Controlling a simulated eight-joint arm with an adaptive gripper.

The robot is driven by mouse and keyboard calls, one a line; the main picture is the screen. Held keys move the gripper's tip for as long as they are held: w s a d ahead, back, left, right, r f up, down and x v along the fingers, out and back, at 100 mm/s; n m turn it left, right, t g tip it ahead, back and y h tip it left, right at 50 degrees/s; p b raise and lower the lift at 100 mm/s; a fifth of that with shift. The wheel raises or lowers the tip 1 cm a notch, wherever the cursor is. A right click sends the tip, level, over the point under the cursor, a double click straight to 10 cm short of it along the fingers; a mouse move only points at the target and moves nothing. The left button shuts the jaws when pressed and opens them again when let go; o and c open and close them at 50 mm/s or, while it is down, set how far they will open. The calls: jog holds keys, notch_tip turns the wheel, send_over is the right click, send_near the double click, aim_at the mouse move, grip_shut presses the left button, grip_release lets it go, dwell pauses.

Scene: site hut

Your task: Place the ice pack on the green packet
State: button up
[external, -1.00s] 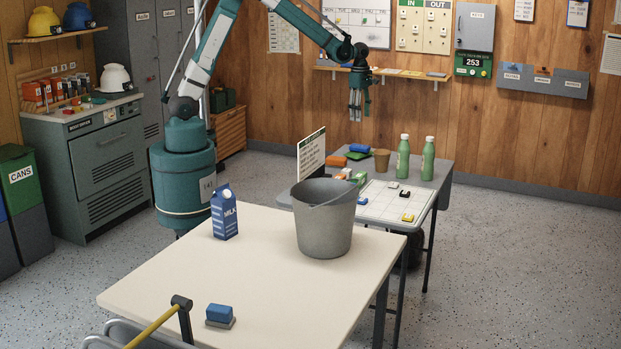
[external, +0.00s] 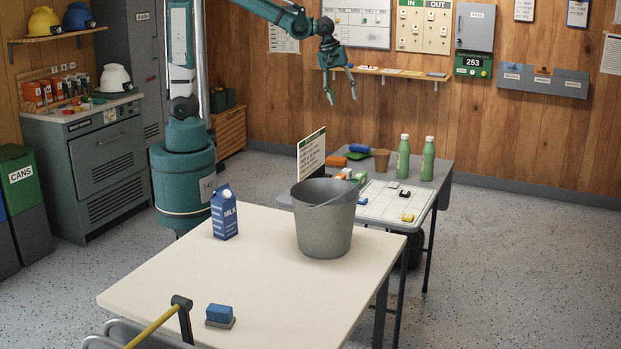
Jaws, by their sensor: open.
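My gripper (external: 342,99) is open and empty, with its fingers spread and pointing down, high above the back of the far table. A small blue object (external: 360,148), which looks like the ice pack, lies near that table's back edge. A flat green item (external: 357,156), possibly the green packet, shows just below it in the picture. I cannot tell whether the two touch or one lies on the other. Another small green and white item (external: 360,178) sits nearer the bucket.
A brown cup (external: 381,161), two green bottles (external: 403,157), an orange item (external: 336,161) and an upright sign (external: 311,154) crowd the far table (external: 437,178). A grey bucket (external: 325,222), milk carton (external: 224,214) and blue block (external: 219,313) stand on the near table (external: 165,283).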

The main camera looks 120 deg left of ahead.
jog(key=s+d+r+m+t, duration=0.15)
jog(key=s+d+m, duration=0.3)
jog(key=d, duration=0.45)
jog(key=s+d+r+m+t, duration=0.1)
jog(key=s+d+r+m, duration=0.3)
jog(key=d, duration=0.5)
jog(key=s+d+f+m+t+h, duration=0.1)
jog(key=s+d+f+m+t, duration=0.1)
jog(key=s+d+m, duration=0.8)
jog(key=d+f+m, duration=0.1)
jog(key=d+m, duration=0.1)
jog(key=d, duration=0.1)
jog(key=shift+f, duration=0.4)
